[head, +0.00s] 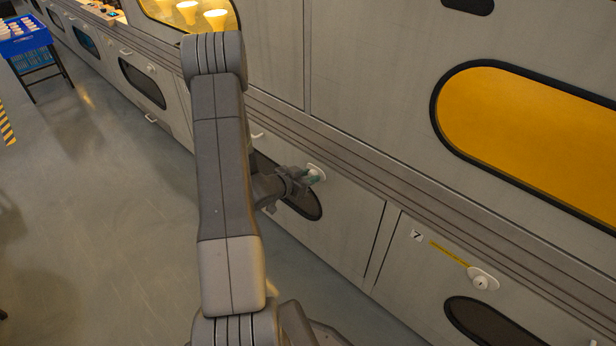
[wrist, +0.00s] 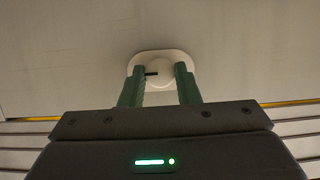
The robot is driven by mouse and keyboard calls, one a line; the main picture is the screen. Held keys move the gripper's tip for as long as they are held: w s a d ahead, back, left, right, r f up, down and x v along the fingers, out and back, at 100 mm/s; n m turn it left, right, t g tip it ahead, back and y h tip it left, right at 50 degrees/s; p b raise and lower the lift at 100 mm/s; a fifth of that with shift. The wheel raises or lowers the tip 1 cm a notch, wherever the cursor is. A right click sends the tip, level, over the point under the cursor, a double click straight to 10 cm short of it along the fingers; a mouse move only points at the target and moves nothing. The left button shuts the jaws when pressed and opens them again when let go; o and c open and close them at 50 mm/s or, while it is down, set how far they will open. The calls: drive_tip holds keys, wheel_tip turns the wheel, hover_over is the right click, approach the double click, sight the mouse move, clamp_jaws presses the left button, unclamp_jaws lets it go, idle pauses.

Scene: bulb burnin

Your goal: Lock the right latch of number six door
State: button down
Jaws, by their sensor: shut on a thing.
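A white latch (wrist: 160,59) with a round knob on an oval plate sits on a grey door panel. My gripper (wrist: 160,84) has its two green fingers on either side of the knob and is shut on it. A short dark mark shows on the knob, pointing left in the wrist view. In the head view my gripper (head: 311,178) meets the latch plate (head: 317,169) at the upper right of a lower door (head: 340,215) with a dark oval window. The arm hides much of this door, and its number is not visible.
The door to the right carries a number 7 label (head: 416,236), a yellow strip and its own white latch (head: 481,279). A blue crate (head: 24,38) on a stand is at the far left. The floor (head: 110,200) left of my arm is clear.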

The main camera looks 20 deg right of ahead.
drive_tip(key=shift+r+p, duration=0.1)
drive_tip(key=shift+p, duration=0.2)
drive_tip(key=shift+w+r+n+g+p, duration=0.15)
drive_tip(key=shift+n+g+p, duration=0.25)
drive_tip(key=shift+p, duration=0.7)
drive_tip(key=shift+n+h+p, duration=0.3)
drive_tip(key=shift+n+p, duration=0.4)
drive_tip(key=shift+p, duration=0.3)
drive_tip(key=n+g+p, duration=0.1)
drive_tip(key=n+g+h+p, duration=0.1)
drive_tip(key=n, duration=0.1)
drive_tip(key=shift+w+a+f, duration=0.15)
drive_tip(key=shift+f, duration=0.15)
drive_tip(key=n+h, duration=0.1)
drive_tip(key=n, duration=0.1)
drive_tip(key=n+g+h, duration=0.1)
drive_tip(key=n, duration=0.1)
drive_tip(key=shift+w+f+g, duration=0.1)
drive_tip(key=shift+f+g, duration=0.2)
drive_tip(key=shift+f+n+g+h+b, duration=0.15)
drive_tip(key=shift+n+h+b, duration=0.3)
drive_tip(key=shift+n, duration=0.6)
drive_tip(key=shift+r+n+g+h+b, duration=0.2)
drive_tip(key=shift+n+h, duration=0.35)
drive_tip(key=shift+n, duration=0.5)
drive_tip(key=c, duration=1.1)
unclamp_jaws()
